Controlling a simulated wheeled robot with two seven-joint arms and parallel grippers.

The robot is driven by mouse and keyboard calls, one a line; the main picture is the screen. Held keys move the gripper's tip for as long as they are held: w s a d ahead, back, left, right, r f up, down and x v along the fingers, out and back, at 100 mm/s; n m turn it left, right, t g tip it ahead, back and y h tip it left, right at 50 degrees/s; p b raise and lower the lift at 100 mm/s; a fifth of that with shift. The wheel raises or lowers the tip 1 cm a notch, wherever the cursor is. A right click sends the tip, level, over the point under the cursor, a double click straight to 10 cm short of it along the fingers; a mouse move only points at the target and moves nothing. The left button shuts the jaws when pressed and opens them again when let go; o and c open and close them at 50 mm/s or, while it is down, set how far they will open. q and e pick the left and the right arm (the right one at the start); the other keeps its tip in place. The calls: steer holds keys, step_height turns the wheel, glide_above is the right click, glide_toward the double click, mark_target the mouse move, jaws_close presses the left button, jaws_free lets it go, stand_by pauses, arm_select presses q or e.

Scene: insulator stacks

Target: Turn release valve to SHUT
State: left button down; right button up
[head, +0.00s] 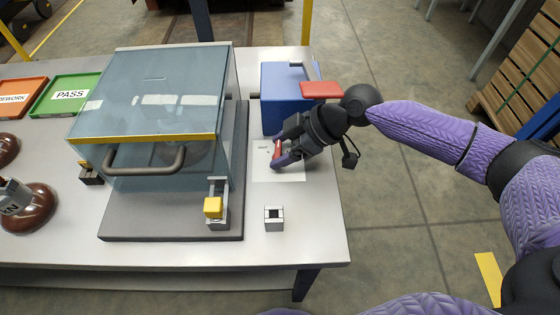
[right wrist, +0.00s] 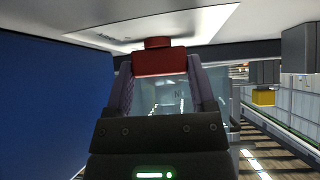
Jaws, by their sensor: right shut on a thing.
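The release valve's red handle (head: 277,150) stands over a white label plate (head: 292,172) on the table, to the right of the clear-walled enclosure. My right gripper (head: 282,154) is shut on the red handle, coming in from the right. The right wrist view shows the handle (right wrist: 158,62) between the two purple fingertips (right wrist: 160,75). The plate's lettering is too small to read and partly covered by the gripper. My left gripper does not show.
A blue box (head: 282,100) with a red-ended lever (head: 321,90) stands just behind the gripper. The clear enclosure (head: 150,100) with a dark handle and yellow latch (head: 213,207) is at left. A small metal block (head: 274,218) stands in front. Green PASS (head: 70,95) and orange trays lie far left.

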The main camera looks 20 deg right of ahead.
steer(key=shift+f+n+g+b, duration=0.3)
steer(key=shift+n+g+b, duration=0.3)
steer(key=shift+n+b, duration=0.15)
steer(key=shift+w+r+n+g+y+b, duration=0.15)
steer(key=shift+n+g+y+b, duration=0.15)
steer(key=shift+n+g+b, duration=0.45)
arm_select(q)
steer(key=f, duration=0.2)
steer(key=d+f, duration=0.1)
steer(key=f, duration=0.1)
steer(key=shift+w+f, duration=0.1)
arm_select(e)
steer(key=shift+n+g, duration=0.25)
steer(key=shift+n, duration=0.25)
steer(key=shift+r, duration=0.1)
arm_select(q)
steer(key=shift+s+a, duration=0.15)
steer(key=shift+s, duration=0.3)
arm_select(e)
steer(key=o, duration=1.2)
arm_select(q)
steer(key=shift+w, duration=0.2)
